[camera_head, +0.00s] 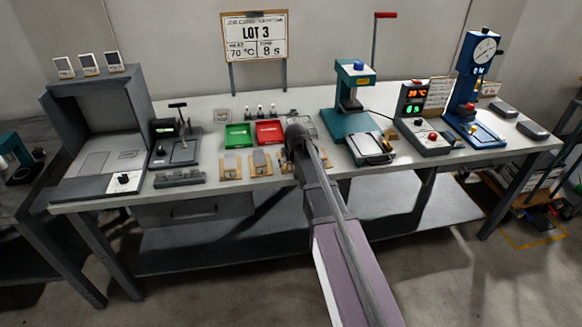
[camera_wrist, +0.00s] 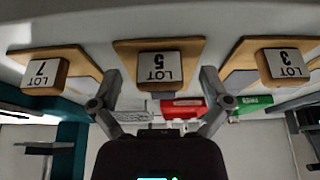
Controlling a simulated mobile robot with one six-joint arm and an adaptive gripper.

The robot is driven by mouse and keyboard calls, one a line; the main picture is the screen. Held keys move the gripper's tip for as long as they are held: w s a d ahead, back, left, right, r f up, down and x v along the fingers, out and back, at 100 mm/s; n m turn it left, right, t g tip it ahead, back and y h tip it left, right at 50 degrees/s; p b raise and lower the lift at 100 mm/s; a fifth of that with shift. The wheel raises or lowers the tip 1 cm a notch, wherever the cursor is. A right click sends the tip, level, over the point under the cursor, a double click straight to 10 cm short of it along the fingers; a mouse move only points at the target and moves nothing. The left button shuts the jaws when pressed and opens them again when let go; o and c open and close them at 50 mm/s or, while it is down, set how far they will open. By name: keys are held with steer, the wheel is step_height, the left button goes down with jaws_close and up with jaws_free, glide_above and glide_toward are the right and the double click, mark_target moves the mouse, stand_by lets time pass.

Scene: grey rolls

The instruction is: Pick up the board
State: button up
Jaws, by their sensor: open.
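In the wrist view, upside down, the LOT 7 board (camera_wrist: 82,62) is at left, the LOT 5 board (camera_wrist: 190,46) in the middle and the LOT 3 board (camera_wrist: 240,58) at right. In the head view, the left board (camera_head: 231,176) and middle board (camera_head: 262,170) show clearly; my arm partly covers the right one. My gripper (camera_wrist: 160,76) is open and empty, its fingers spread on either side of the LOT 5 board's line. Its fingertips are hidden in the head view.
A green tray (camera_head: 238,136) and a red tray (camera_head: 270,132) sit behind the boards. A dark fixture (camera_head: 178,150) stands left, a teal press (camera_head: 352,110) right. A LOT 3 sign (camera_head: 256,38) stands at the back.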

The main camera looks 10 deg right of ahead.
steer(key=shift+w+f, duration=0.2)
steer(key=shift+f, duration=0.25)
stand_by(0.3)
steer(key=c, duration=1.2)
steer(key=shift+c, duration=0.2)
steer(key=shift+r, duration=0.2)
step_height(320, 180, up, 2)
steer(key=shift+r+p, duration=0.1)
steer(key=shift+p, duration=0.9)
steer(key=shift+r+p, duration=0.8)
steer(key=shift+p, duration=0.05)
steer(key=s+d, duration=0.7)
steer(key=s, duration=0.7)
steer(key=shift+s+d+r+p, duration=0.15)
steer(key=shift+d+r+p, duration=0.05)
steer(key=shift+r+p, duration=0.2)
